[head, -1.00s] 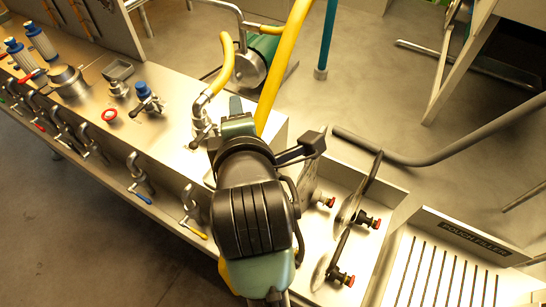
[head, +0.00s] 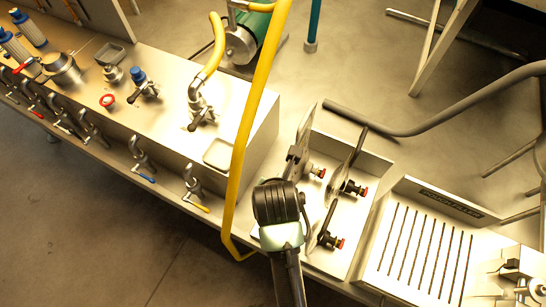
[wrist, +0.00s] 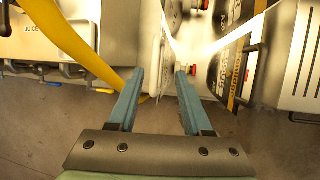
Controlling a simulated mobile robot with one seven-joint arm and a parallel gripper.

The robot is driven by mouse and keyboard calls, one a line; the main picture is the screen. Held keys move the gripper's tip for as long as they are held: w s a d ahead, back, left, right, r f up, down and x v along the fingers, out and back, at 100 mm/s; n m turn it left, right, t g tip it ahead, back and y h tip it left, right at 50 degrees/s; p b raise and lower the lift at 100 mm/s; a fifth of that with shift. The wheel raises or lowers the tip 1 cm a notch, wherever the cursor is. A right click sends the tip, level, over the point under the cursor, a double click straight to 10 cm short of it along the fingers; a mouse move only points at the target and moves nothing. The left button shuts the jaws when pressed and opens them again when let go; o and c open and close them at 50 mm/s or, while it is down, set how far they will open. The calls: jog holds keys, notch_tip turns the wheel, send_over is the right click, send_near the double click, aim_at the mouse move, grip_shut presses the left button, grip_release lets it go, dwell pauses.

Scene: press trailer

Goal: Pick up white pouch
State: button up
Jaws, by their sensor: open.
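A white pouch (wrist: 156,55) stands nearly edge-on in the wrist view, just beyond my fingertips. My gripper (wrist: 160,72) is open, with its two blue fingers apart and the pouch's near edge in line with the gap. I cannot tell whether the pouch is between the fingers. In the head view, a pale pouch (head: 305,132) stands at the left of the metal bin (head: 375,150), beside my wrist. My fingers are hidden there by my own arm.
Dark labelled pouches (wrist: 235,70) with red-capped spouts stand to the right. A yellow hose (head: 257,95) hangs close on the left and also shows in the wrist view (wrist: 75,45). A slotted metal tray (head: 423,245) lies right of the bin.

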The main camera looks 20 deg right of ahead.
jog(key=shift+a+p+x, duration=0.2)
jog(key=shift+p+x, duration=0.15)
jog(key=shift+x, duration=1.1)
jog(key=shift+a+p+x, duration=0.2)
jog(key=shift+p+x, duration=0.15)
jog(key=shift+x, duration=1.05)
jog(key=shift+w, duration=0.2)
grip_shut()
